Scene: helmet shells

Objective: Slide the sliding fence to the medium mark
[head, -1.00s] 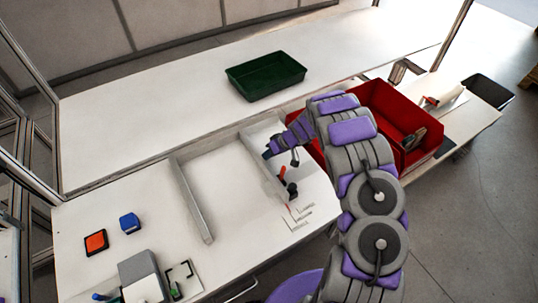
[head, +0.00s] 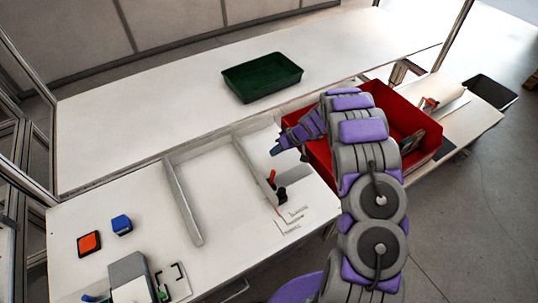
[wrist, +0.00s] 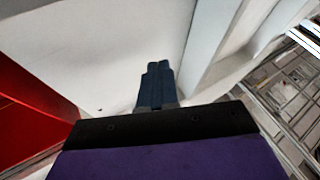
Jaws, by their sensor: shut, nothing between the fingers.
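The sliding fence (head: 256,168) is a thin pale upright wall on the white bench. A red lever (head: 272,176) and a black knob (head: 281,194) sit at its near end. Size marks (head: 291,219) with small labels are on the bench just beyond that end; I cannot read which one the fence lines up with. My gripper (head: 275,151) is shut and empty, to the right of the fence and apart from it. In the wrist view my gripper (wrist: 156,82) has its fingers together over the white surface, with a pale wall to the right.
A fixed pale wall (head: 182,205) stands left of the fence, with clear surface between. A red bin (head: 425,116) is close to the right of my arm. A green tray (head: 262,80) lies behind. Blue (head: 121,225) and orange (head: 89,243) items lie front left.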

